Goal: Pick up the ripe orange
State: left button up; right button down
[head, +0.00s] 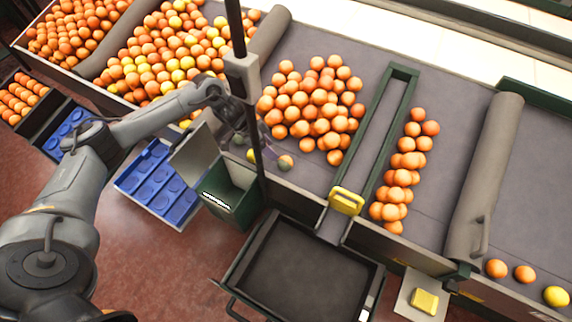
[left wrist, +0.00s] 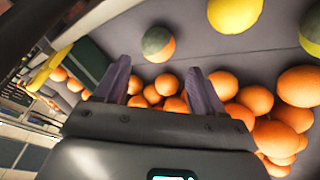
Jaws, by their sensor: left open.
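Ripe oranges lie in a heap (head: 315,105) on the grey conveyor in the head view, right of my left gripper (head: 268,142). In the left wrist view, several oranges (left wrist: 258,98) lie beyond and to the right of the fingers. My left gripper (left wrist: 160,78) is open, its two purple fingers apart with nothing held between them. A part-green, part-orange fruit (head: 285,162) lies close to the gripper; it also shows in the left wrist view (left wrist: 158,44). A yellow fruit (left wrist: 233,12) lies at the top there. My right gripper is out of view.
A dark upright post (head: 254,120) stands beside the gripper. A green bin (head: 232,202) and an empty black tray (head: 305,262) are below the belt edge. A green-framed divider (head: 378,130) with a yellow block (head: 346,201) separates the heap from a column of oranges (head: 403,170).

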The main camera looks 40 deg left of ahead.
aim_at(282, 159)
pick_arm(q)
jog(key=b+x, duration=0.1)
jog(key=x, duration=0.7)
jog(key=shift+w+d+b, duration=0.1)
jog(key=shift+d+b, duration=0.15)
jog(key=shift+b, duration=0.05)
jog(key=shift+c, duration=0.5)
jog(key=c, duration=0.8)
jog(key=shift+o, duration=0.2)
jog(key=shift+r, duration=0.1)
